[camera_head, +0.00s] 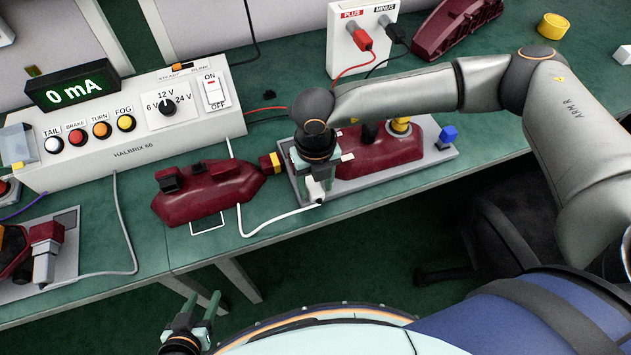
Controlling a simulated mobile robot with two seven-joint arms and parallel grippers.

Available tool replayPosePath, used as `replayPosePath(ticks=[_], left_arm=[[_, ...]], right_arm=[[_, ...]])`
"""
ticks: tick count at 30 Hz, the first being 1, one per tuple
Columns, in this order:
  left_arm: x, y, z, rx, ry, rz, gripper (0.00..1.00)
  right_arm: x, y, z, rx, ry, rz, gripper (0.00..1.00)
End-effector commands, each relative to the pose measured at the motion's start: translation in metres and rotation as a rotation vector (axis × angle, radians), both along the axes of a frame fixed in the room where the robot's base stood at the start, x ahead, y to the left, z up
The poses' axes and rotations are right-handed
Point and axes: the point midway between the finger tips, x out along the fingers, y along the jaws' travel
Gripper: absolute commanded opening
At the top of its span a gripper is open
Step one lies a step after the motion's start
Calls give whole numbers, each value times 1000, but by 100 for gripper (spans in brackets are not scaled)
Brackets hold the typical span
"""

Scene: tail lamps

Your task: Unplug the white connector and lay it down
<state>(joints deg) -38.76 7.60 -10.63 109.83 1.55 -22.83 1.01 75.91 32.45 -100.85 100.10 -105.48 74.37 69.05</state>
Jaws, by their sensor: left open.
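The white connector (316,190) sits at the left end of the grey plate that bears a dark red tail lamp (375,155). A white cable (270,220) curves from it to the left. My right gripper (314,178) points down right at the connector, and its fingers overlap it in the picture. I cannot tell whether they are closed on it or whether it is still in a socket. My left gripper (207,309) is open and empty, low in front of the table's front edge.
Another dark red lamp (210,190) lies left of the plate. A tester (130,125) reading 0 mA stands behind. A white PLUS/MINUS terminal box (350,50) stands at the back. Green table (245,165) shows between them.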

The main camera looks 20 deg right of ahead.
Motion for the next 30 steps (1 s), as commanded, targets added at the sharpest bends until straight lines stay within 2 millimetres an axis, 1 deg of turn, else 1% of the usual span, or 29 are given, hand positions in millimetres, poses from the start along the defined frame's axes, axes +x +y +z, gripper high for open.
replayPosePath(ticks=[1, 2, 12, 14, 18, 19, 28, 30], left_arm=[[0, 0, 0, 0, 1, 0, 50], [0, 0, 0, 0, 1, 0, 50], [-1, 0, -1, 0, 2, 1, 50], [-1, 0, -1, 0, 2, 1, 50], [-1, 0, -1, -1, 2, 0, 50], [-1, 0, -1, -1, 2, 0, 50], [-1, -1, 0, -1, 2, 0, 50], [-1, -1, 0, -1, 2, 0, 50]], right_arm=[[0, 0, 0, 0, 0, 0, 48], [0, 0, 0, 0, 0, 0, 45], [0, 0, 0, 0, 0, 0, 6], [0, 0, 0, -1, 0, 0, 0], [0, 0, 0, -1, 0, -1, 0], [0, 0, 0, -1, 0, -1, 36], [0, -1, 0, -1, 0, -1, 2], [0, -1, 0, -1, 0, -1, 0]])
